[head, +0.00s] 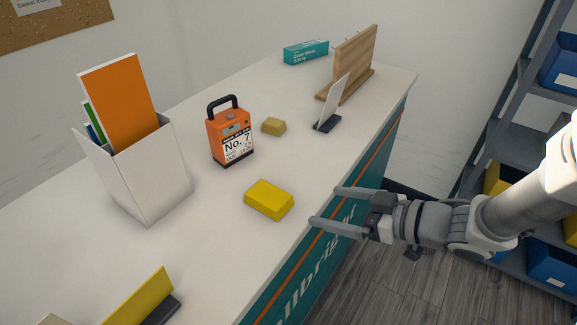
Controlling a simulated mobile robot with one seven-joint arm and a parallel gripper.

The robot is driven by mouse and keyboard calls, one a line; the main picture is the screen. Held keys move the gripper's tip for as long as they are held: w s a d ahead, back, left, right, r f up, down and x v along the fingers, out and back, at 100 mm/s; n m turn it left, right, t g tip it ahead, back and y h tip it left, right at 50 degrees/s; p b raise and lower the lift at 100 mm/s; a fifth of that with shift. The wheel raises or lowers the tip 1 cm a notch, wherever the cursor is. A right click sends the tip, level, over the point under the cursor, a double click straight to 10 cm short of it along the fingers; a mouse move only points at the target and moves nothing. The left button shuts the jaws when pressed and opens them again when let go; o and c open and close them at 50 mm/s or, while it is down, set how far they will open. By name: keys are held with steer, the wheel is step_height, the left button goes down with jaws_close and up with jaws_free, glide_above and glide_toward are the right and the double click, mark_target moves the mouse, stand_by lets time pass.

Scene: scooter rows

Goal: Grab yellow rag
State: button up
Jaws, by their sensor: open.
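A yellow folded rag (269,199) lies flat on the white counter (215,275), near its right-hand edge. It looks like a thick rectangular pad. My gripper (324,206) is open and empty to the right of the rag, at the counter's edge, with its two fingers pointing left toward the rag. The fingertips are apart from the rag. Their exact height relative to the counter is hard to tell.
A smaller dull-yellow block (273,126) sits behind the rag. An orange "No. 7" box (230,137) and a white holder with folders (146,175) stand left. A card stand (328,122), wooden rack (352,62) and teal box (306,52) stand farther back. Shelving (500,110) is right.

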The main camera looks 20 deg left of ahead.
steer(key=p, duration=0.2)
glide_toward(267, 194)
steer(key=x, duration=0.3)
steer(key=shift+w+a+f, duration=0.2)
steer(key=shift+w+f, duration=0.05)
steer(key=shift+w, duration=0.05)
steer(key=shift+b+x, duration=0.55)
steer(key=shift+x, duration=2.5)
steer(key=shift+s, duration=0.1)
steer(key=c, duration=1.2)
steer(key=shift+o, duration=0.2)
steer(key=shift+r, duration=0.15)
